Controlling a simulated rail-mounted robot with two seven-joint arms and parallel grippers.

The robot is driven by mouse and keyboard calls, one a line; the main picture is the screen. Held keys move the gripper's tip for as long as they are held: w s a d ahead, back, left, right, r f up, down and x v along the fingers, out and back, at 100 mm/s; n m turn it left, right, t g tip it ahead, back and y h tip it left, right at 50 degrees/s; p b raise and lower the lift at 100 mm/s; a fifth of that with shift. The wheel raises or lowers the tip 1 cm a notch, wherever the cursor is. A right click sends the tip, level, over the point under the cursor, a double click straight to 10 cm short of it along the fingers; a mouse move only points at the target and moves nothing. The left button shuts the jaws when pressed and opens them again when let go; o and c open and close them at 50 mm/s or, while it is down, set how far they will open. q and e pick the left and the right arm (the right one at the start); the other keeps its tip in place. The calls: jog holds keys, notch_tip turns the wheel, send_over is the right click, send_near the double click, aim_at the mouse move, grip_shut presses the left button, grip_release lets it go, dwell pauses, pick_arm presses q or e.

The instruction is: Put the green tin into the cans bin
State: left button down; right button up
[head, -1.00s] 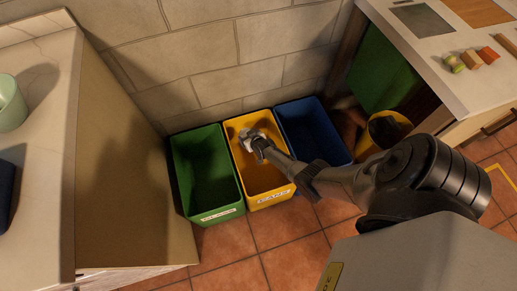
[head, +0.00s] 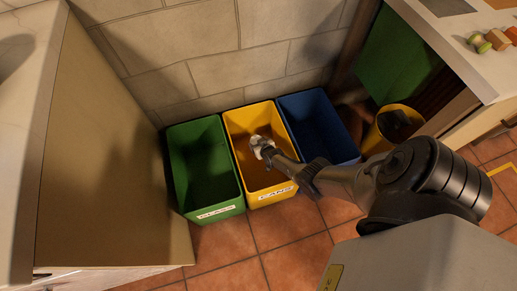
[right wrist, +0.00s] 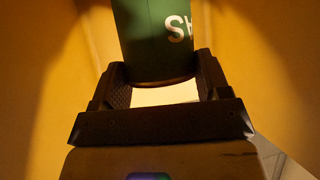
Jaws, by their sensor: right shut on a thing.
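The green tin (right wrist: 153,35), with white lettering, is between the two fingers of my right gripper (right wrist: 158,72) in the right wrist view. The gripper is shut on it. In the head view, my right gripper (head: 262,147) is over the opening of the yellow bin (head: 239,168), whose front label reads CANS. Yellow walls surround the tin in the wrist view. The tin cannot be made out in the head view. My left gripper is not in view.
A green bin (head: 173,165) stands left of the yellow bin and a blue bin (head: 346,137) right of it. A stone wall (head: 215,50) is behind. A tall cabinet side (head: 105,170) is at left. A round yellow bucket (head: 377,140) and a counter (head: 460,60) are at right.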

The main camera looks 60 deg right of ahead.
jog(key=shift+f+b, duration=1.65)
jog(key=shift+f, duration=0.2)
jog(key=shift+r, duration=0.1)
jog(key=o, duration=1)
jog(key=p+v, duration=0.4)
